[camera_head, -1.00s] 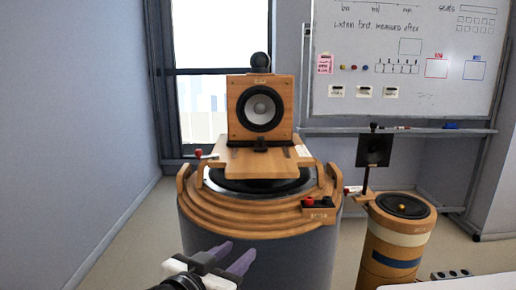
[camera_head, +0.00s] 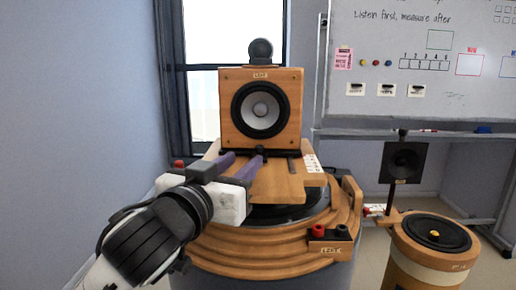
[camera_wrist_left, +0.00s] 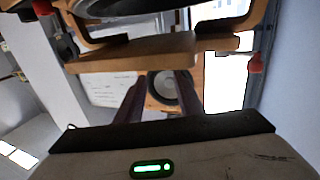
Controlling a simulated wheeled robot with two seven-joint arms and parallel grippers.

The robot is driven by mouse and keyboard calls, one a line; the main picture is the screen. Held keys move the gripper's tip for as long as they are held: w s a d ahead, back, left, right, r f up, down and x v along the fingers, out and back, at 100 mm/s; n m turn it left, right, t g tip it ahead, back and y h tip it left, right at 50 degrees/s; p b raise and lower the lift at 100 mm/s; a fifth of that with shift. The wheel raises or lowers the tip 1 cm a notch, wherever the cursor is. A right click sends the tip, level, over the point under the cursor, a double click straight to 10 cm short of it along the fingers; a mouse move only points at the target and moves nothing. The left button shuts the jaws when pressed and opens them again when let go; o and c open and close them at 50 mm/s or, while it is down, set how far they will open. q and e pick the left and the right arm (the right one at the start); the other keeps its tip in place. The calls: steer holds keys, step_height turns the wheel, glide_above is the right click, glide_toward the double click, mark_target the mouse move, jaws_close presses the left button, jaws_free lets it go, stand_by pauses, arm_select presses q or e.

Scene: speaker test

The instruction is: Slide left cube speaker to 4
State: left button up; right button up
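The left cube speaker (camera_head: 232,84) is a wooden box with a black-ringed pale cone and a small label on top. It stands upright at the back of a wooden board (camera_head: 275,184) with a dark slot. A white marked strip (camera_head: 313,163) lies at the board's right edge; its numbers are too small to read. My left gripper (camera_head: 248,156) is open and empty, its purple fingers over the board in front of the speaker, pointing at it. In the left wrist view the cone (camera_wrist_left: 165,90) shows between the parted fingers (camera_wrist_left: 159,85). My right gripper is not in view.
A dark ball (camera_head: 261,50) sits above the speaker. The board rests on a round wooden stand (camera_head: 260,262) with a red-and-black terminal block (camera_head: 330,240). A second round stand (camera_head: 425,275) and a small dark speaker (camera_head: 402,162) are at right. A whiteboard (camera_head: 470,100) hangs behind.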

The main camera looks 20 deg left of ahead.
mark_target(258, 149)
arm_select(q)
steer(key=w+p, duration=0.1)
steer(key=w, duration=0.7)
steer(key=shift+d, duration=0.15)
steer(key=shift+s, duration=0.1)
jaws_close()
